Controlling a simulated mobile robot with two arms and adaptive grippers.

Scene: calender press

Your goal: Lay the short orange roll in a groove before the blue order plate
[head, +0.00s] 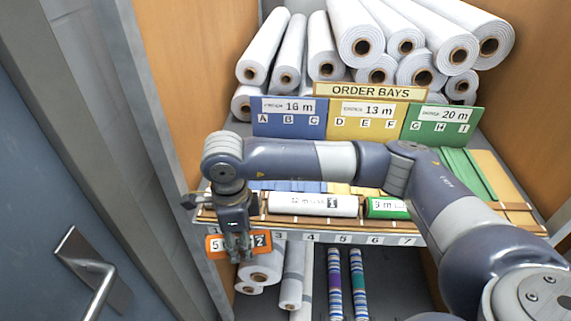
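The short orange roll (215,245) is at the left front of the shelf, its label partly covered by my fingers; a 5 and a 2 show. My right gripper (239,250) points down with its fingers across the roll's middle and appears closed on it. The roll overlaps the shelf's numbered front edge in the picture. The blue order plate (290,122), marked 16 m with A, B and C, stands at the back left. The blue strip before it (290,186) is mostly hidden by my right arm, so its grooves are hard to see. My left gripper is out of view.
A white 12 m roll (312,204) and a green 9 m roll (386,208) lie along the shelf front. Yellow (366,122) and green (441,127) plates stand beside the blue one. White rolls (355,40) are stacked behind. Wooden side walls (190,60) bound the shelf.

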